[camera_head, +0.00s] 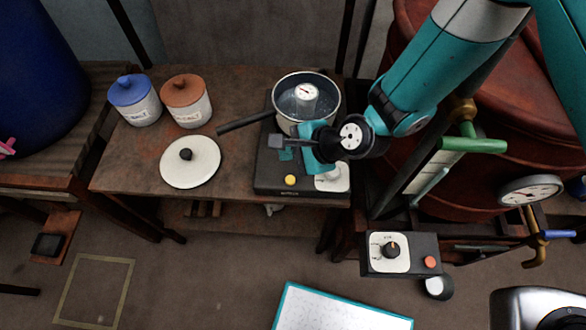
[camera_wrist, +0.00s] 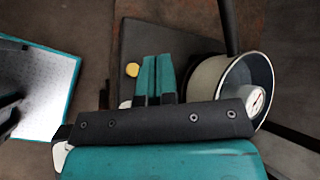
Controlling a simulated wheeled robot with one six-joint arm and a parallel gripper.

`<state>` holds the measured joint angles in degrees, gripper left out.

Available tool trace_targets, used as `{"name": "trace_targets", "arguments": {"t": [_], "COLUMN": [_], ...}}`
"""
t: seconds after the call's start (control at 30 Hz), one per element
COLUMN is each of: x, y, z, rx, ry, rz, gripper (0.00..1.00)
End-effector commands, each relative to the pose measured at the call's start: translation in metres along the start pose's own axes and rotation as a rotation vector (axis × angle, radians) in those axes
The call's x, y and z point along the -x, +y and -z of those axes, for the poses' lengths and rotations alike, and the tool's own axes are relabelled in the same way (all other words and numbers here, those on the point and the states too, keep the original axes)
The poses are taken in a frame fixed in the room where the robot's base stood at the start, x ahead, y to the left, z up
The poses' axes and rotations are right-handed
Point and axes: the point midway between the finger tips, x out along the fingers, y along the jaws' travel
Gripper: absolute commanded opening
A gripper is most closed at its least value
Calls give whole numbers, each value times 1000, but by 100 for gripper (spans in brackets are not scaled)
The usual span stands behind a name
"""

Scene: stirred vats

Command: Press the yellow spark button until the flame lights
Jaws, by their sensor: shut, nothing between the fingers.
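The yellow spark button (camera_head: 290,180) sits on the front of a dark burner unit (camera_head: 265,178) on the wooden table. It also shows in the wrist view (camera_wrist: 132,69), just left of my fingertips. My gripper (camera_head: 284,148) is shut and empty, above the burner unit and apart from the button. In the wrist view its two teal fingers (camera_wrist: 153,75) lie together. A metal pot (camera_head: 306,88) with a long dark handle and a dial thermometer inside stands on the back of the unit. The burner and any flame are hidden under the pot and my arm.
A white lid (camera_head: 190,162) with a black knob lies left of the unit. A blue-lidded jar (camera_head: 134,100) and a brown-lidded jar (camera_head: 186,100) stand behind it. A control box (camera_head: 400,254) with a dial and red button is at front right, below a large red vat (camera_head: 490,110).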

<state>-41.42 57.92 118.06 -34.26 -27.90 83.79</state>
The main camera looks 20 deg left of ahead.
Motion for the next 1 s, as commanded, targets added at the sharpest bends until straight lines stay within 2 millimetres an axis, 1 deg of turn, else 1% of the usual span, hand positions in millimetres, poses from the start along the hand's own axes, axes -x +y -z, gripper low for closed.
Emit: {"name": "trace_targets", "arguments": {"t": [0.27,0.47,0.57,0.9,1.0], "x": [0,-7,-14,-48,-55], "y": [0,6,11,36,40], "z": [1,7,13,38,43], "rx": [3,2,1,2,3], "ry": [0,2,2,2,3], "rz": [0,0,0,0,1], "gripper": [0,0,0,0,0]}}
